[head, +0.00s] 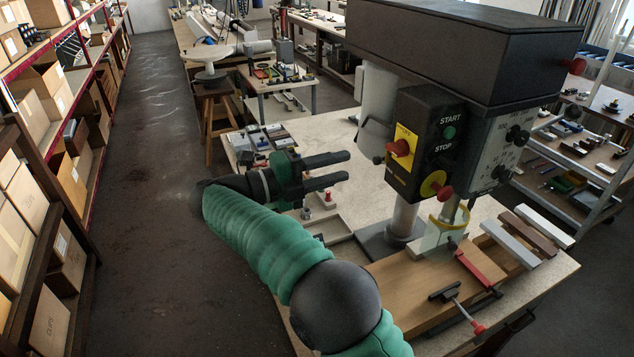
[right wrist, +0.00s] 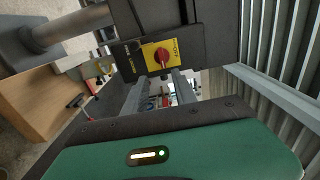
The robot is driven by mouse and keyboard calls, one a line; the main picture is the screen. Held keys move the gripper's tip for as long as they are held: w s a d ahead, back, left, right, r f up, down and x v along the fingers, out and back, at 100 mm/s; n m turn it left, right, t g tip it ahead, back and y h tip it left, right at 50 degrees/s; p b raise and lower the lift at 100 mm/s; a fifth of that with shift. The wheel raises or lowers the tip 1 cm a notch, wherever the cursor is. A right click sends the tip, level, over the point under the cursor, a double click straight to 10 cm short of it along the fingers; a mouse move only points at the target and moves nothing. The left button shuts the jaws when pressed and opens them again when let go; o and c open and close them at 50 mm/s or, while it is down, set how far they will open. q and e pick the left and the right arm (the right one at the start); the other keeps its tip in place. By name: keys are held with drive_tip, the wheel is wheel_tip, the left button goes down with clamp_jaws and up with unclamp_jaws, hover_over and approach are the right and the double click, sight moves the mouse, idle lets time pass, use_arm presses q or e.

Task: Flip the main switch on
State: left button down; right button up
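The main switch (head: 400,148) is a red rotary knob on a yellow plate (head: 408,134), on the side of the dark control box (head: 432,118) of a drill press. It also shows in the right wrist view (right wrist: 162,57), upper middle, just beyond the fingers. My right gripper (head: 347,167) is open and empty, with its two dark fingers pointing right toward the switch. A gap lies between the fingertips and the knob. In the right wrist view my right gripper (right wrist: 162,82) has its fingers apart, below the knob. My left gripper is not in view.
The control box also carries a green START button (head: 449,132) and a red mushroom button (head: 440,190) on yellow. The drill head (head: 450,50) overhangs above. A wooden board (head: 420,285) with red-handled clamps lies below. Shelves of boxes (head: 50,100) line the left aisle.

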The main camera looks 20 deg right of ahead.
drive_tip(key=a, duration=0.5)
drive_tip(key=shift+s, duration=0.15)
drive_tip(key=shift+d, duration=0.25)
